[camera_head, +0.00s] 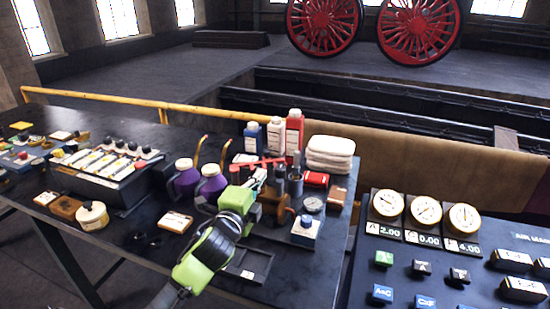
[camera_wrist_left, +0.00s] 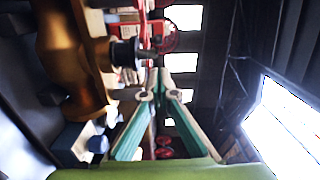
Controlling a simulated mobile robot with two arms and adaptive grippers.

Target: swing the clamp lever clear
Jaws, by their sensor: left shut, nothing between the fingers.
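My left gripper (camera_head: 262,180) reaches in from the lower part of the head view, over the black workbench (camera_head: 300,265). Its fingers are shut and empty beside a cluster of brass and dark metal fittings (camera_head: 280,200). A thin red bar (camera_head: 258,162) lies across just behind the gripper; I cannot tell for sure whether it is the clamp lever. In the left wrist view the two green fingers (camera_wrist_left: 158,90) come together at the tips, close to a black knob-like part with a rod (camera_wrist_left: 125,53) beside a brass body (camera_wrist_left: 75,55). Contact is unclear. My right gripper is not in view.
Two purple-bodied oil cans (camera_head: 212,184) stand left of the gripper. Bottles (camera_head: 294,132) and folded white cloths (camera_head: 330,153) stand behind it.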

